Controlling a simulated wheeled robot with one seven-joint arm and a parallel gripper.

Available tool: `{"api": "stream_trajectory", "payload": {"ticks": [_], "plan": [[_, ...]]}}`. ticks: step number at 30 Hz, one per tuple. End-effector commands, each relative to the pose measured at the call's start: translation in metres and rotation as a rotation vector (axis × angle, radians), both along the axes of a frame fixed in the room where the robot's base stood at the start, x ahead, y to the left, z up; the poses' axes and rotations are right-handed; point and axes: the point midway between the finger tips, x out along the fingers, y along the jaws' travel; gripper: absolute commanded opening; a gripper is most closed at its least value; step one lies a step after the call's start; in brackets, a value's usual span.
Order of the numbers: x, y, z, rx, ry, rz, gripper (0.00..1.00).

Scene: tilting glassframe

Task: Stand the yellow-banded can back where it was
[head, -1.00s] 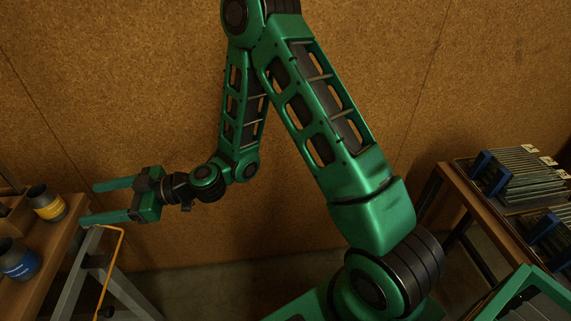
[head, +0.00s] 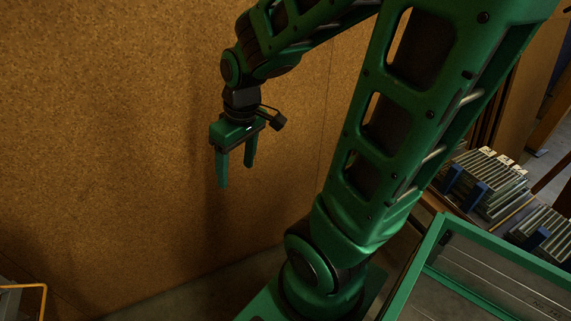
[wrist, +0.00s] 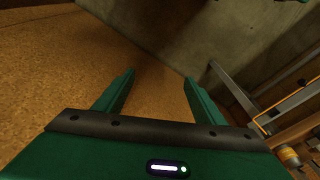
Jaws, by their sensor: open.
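The yellow-banded can (wrist: 290,157) shows small at the lower right edge of the wrist view, beside brown wooden surfaces. It is outside the head view now. My gripper (head: 236,172) hangs with its fingers pointing down in front of the cork-coloured wall in the head view. Its two fingers are apart with nothing between them. In the wrist view my gripper (wrist: 159,77) is likewise empty, well away from the can.
The brown wall (head: 130,130) stands behind my gripper. A grey stand with a yellow rail (head: 44,300) shows at the lower left. Racks of stacked plates with blue blocks (head: 490,185) stand on a wooden table at right. The space below my gripper looks clear.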

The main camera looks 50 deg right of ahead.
Motion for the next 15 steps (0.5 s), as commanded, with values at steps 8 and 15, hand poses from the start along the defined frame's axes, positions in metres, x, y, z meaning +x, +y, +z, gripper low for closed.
{"api": "stream_trajectory", "payload": {"ticks": [8, 15], "plan": [[-0.107, -0.058, 0.031, -0.018, 0.151, -0.539, 0.64], [-0.133, -0.067, 0.037, -0.010, 0.191, -0.668, 0.64]]}}
